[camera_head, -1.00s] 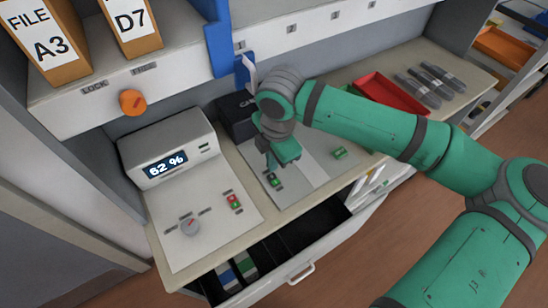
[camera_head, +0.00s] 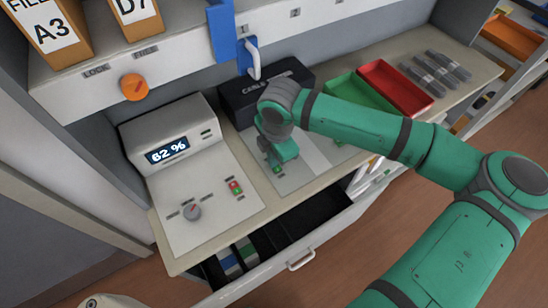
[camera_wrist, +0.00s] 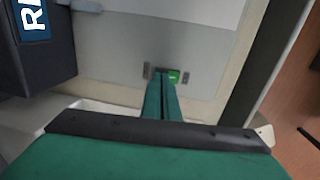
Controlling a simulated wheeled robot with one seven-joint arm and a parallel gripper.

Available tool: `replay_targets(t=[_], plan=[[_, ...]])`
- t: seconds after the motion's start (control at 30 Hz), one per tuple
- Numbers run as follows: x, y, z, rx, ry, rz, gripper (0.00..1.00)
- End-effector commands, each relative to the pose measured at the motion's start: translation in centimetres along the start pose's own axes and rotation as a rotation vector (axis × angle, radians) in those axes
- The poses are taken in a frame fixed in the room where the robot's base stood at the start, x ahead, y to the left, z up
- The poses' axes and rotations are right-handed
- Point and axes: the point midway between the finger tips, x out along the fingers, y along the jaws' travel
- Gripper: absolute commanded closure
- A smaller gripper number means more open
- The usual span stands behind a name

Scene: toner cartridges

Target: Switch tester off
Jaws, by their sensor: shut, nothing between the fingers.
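A small switch (camera_head: 278,170) sits on a pale panel on the counter, mostly hidden by my gripper (camera_head: 274,164). In the wrist view, the switch (camera_wrist: 173,77) shows a green lit part at its right and grey labels on both sides. My gripper (camera_wrist: 162,88) is shut and empty, its fingertips at the left part of the switch. I cannot tell whether they touch it. A white device (camera_head: 165,146) with a "62 %" display stands to the left. Its panel carries a red-and-green switch (camera_head: 236,187) and a grey knob (camera_head: 192,211).
A black case (camera_head: 240,102) stands behind my gripper. Green (camera_head: 345,93) and red (camera_head: 374,72) trays and dark cartridges (camera_head: 440,69) lie to the right. An open drawer (camera_head: 301,259) juts out in front. An orange knob (camera_head: 134,87) is on the shelf front.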

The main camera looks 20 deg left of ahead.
Motion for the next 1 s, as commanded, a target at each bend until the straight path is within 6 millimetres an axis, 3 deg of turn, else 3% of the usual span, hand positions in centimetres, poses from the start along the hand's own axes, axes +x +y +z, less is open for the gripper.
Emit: replay_targets(t=[0.27,1.0], plan=[[1.33,0.49,-0.22,0.001,0.008,-0.004,1.0],[1.3,0.46,-0.11,0.002,0.006,0.001,1.0]])
